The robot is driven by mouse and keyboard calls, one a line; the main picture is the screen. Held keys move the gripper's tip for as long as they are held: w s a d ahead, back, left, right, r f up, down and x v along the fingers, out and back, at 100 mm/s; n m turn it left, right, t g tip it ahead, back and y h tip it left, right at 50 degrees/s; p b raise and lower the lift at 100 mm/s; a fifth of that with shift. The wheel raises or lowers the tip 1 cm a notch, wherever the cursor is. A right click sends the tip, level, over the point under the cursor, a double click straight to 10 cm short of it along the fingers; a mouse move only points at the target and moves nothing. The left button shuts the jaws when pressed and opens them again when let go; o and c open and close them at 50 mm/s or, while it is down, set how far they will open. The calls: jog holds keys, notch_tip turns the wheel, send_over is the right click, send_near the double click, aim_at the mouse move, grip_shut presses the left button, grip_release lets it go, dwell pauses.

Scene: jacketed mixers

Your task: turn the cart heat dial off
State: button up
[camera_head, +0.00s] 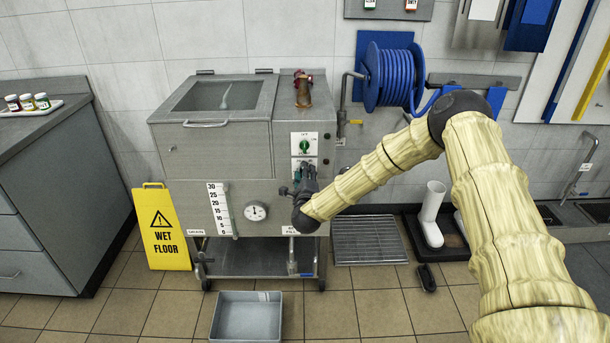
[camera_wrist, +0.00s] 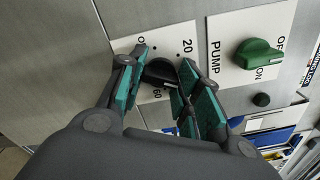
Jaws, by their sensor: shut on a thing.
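The steel cart (camera_head: 215,150) stands against the wall in the head view. My gripper (camera_head: 305,178) is at the control panel on its right front, below the green pump knob (camera_head: 304,146). In the wrist view, my gripper (camera_wrist: 163,75) has its teal-padded fingers on either side of a black dial (camera_wrist: 158,69) and is shut on it. The dial sits on a white plate (camera_wrist: 178,42) marked with 20 and 60. The fingers hide part of the dial and plate, so I cannot tell its exact setting. The green pump knob (camera_wrist: 258,55) is beside it, apart from my fingers.
A small dark green button (camera_wrist: 262,100) is near the pump knob. A gauge (camera_head: 255,211) and level scale (camera_head: 220,209) are on the cart front. A yellow wet floor sign (camera_head: 163,228), a grey tub (camera_head: 246,317) and a floor grate (camera_head: 368,240) surround the cart.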

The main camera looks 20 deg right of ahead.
jog(key=shift+n, duration=11.9)
jog(key=shift+s, duration=0.1)
jog(key=o, duration=1)
jog(key=shift+a, duration=0.1)
jog(key=v, duration=1.2)
jog(key=shift+r, duration=0.1)
